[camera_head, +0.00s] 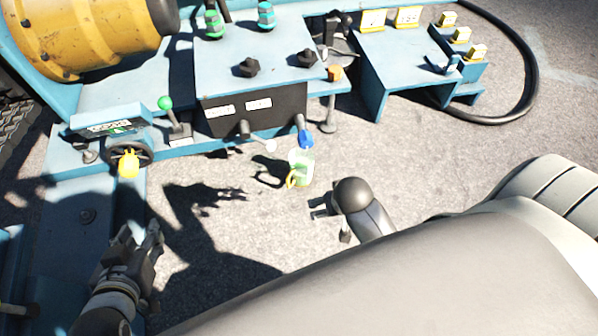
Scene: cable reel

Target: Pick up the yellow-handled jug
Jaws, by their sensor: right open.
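The jug (305,168) stands on the grey ground in front of the blue machine. It is pale and translucent with green on it, a blue top and a yellow handle (291,179) on its lower left side. My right gripper (330,224) is just below and right of the jug in the picture, apart from it, open and empty. Its wrist is partly covered by my own rounded arm link. My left gripper (139,236) is at the lower left, over the machine's blue frame, far from the jug. Its fingers look apart, with nothing between them.
The blue machine has a black panel box (255,110), a green-knobbed lever (166,104) and a yellow tag (128,164) by a handwheel. A lever with a white knob (271,146) sticks out near the jug. A black cable (532,75) curves at right. The ground around the jug is clear.

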